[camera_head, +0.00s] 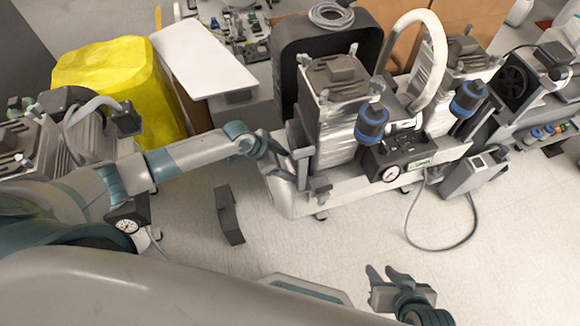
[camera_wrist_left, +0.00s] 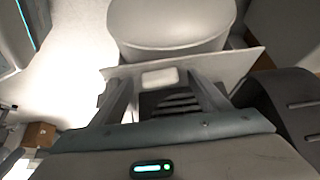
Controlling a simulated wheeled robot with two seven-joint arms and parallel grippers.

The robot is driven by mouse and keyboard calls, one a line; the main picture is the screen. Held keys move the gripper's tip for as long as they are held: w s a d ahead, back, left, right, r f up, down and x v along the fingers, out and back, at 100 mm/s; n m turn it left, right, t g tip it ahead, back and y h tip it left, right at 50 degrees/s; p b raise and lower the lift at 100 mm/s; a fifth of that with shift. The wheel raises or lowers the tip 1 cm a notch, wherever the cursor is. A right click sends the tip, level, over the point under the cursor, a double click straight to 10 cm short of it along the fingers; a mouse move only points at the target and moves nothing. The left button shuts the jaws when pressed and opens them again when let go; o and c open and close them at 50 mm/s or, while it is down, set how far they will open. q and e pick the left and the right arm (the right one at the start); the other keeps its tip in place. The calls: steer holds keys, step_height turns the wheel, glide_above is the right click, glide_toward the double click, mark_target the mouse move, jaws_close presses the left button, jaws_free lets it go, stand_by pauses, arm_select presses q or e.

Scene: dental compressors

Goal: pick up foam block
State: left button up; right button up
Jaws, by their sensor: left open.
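No thing can be named for sure as the foam block. A dark grey upright block (camera_head: 229,215) stands alone on the floor, left of the white compressor base. My left gripper (camera_head: 291,164) is at the left end of the compressor, above and right of that block. In the left wrist view its fingers (camera_wrist_left: 160,88) are apart, with nothing visibly held. A small pale rounded block-like shape (camera_wrist_left: 160,77) shows between the fingertips against a grey plate; I cannot tell what it is. My right gripper (camera_head: 386,275) is open and empty above the floor at the lower right.
The compressor (camera_head: 337,130) with its white base (camera_head: 285,195) and gauge box (camera_head: 400,160) stands beside my left gripper. A yellow bin (camera_head: 120,75) and white board (camera_head: 203,58) are behind my left arm. A cable loops on the floor at right.

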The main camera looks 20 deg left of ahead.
arm_select(q)
steer(key=c, duration=1.1)
steer(key=shift+r, duration=0.1)
